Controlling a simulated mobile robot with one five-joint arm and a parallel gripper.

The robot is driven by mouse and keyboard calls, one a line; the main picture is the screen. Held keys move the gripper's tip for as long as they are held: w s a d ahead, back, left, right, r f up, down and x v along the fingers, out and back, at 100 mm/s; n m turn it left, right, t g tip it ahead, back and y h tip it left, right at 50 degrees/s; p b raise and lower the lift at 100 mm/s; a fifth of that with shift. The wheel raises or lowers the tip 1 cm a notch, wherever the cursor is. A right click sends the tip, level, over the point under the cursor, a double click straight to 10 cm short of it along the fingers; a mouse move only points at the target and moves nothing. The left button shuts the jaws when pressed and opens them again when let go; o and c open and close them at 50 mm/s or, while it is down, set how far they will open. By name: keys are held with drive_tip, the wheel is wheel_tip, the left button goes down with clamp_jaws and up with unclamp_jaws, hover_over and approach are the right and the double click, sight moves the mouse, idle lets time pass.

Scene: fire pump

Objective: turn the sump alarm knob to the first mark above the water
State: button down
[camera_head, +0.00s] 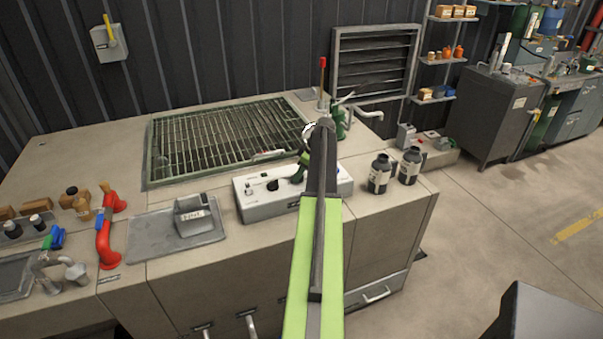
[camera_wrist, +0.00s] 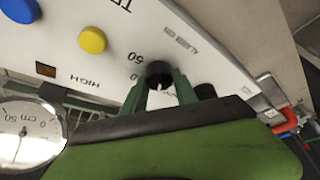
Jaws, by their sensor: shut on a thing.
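A pale control box (camera_head: 262,207) stands at the front of the bench, below the grated sump (camera_head: 228,138). My gripper (camera_head: 300,170) is over the box's right part. In the wrist view, its two green fingers (camera_wrist: 159,84) are shut on a black knob (camera_wrist: 158,70), one finger on each side. The numbers "50" and "0" are printed beside this knob. A second black knob (camera_wrist: 205,91) is just right of the fingers. A round gauge (camera_wrist: 28,135) marked "0 cm 50" is at the lower left; I cannot tell its reading. The water level is not clear.
The panel also has a yellow button (camera_wrist: 92,40), a blue button (camera_wrist: 20,9) and the word "HIGH". Two dark bottles (camera_head: 380,176) stand right of the box. A grey tray (camera_head: 150,234) and a red pipe (camera_head: 105,237) are to its left.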

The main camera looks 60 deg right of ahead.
drive_tip(key=c, duration=1)
unclamp_jaws()
drive_tip(key=shift+s+r, duration=0.1)
drive_tip(key=shift+s, duration=0.1)
drive_tip(key=shift+o, duration=0.2)
drive_tip(key=shift+w, duration=0.1)
drive_tip(key=p+v, duration=1.6)
drive_tip(key=v, duration=0.1)
drive_tip(key=shift+r, duration=0.15)
